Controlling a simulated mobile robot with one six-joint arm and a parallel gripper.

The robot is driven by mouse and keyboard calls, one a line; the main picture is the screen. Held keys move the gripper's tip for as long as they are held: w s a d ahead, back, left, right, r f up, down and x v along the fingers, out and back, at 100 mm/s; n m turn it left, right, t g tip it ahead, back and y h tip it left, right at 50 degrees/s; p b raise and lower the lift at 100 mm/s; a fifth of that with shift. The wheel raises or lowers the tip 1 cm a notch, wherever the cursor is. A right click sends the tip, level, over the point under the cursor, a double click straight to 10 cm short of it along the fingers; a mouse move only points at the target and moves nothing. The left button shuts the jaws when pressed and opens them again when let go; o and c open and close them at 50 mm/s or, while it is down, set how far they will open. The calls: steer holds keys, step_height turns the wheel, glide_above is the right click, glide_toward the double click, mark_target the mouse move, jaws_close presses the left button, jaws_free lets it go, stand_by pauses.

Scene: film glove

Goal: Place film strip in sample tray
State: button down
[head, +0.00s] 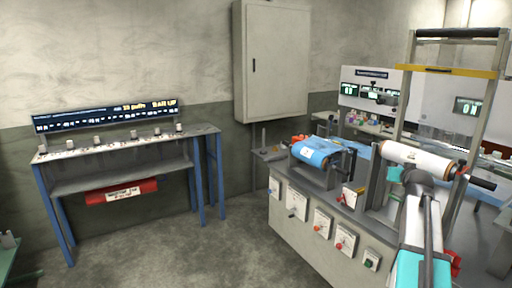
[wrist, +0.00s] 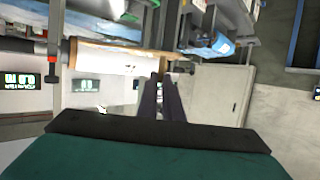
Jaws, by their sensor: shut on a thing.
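My gripper (head: 412,174) reaches in front of a white roll (head: 415,158) on the right-hand machine. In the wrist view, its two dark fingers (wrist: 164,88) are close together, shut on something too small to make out. I cannot tell whether fingers and roll touch. No separate film strip is clearly visible. I cannot pick out the sample tray for certain in either view.
A machine bench (head: 330,238) with knobs carries a blue roll (head: 316,151) left of the white one. An upright frame with a yellow bar (head: 447,71) stands around the white roll. A blue-legged table (head: 120,168) stands left. Floor between (head: 215,255) is clear.

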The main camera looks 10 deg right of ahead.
steer(key=w+a+f+n+t+y, duration=0.1)
steer(key=w+a+f+y, duration=0.15)
steer(key=a, duration=0.95)
steer(key=w+a+f+n+y, duration=0.15)
steer(key=w+a, duration=0.25)
steer(key=a, duration=0.8)
steer(key=a+f+n+y, duration=0.1)
steer(key=a, duration=1.2)
steer(key=s+a+f+n+t+y, duration=0.1)
steer(key=a+n+y, duration=0.1)
steer(key=a, duration=1.1)
steer(key=shift+a+f+b, duration=0.15)
steer(key=shift+f+b, duration=0.05)
steer(key=shift+b, duration=0.15)
steer(key=shift+n, duration=0.25)
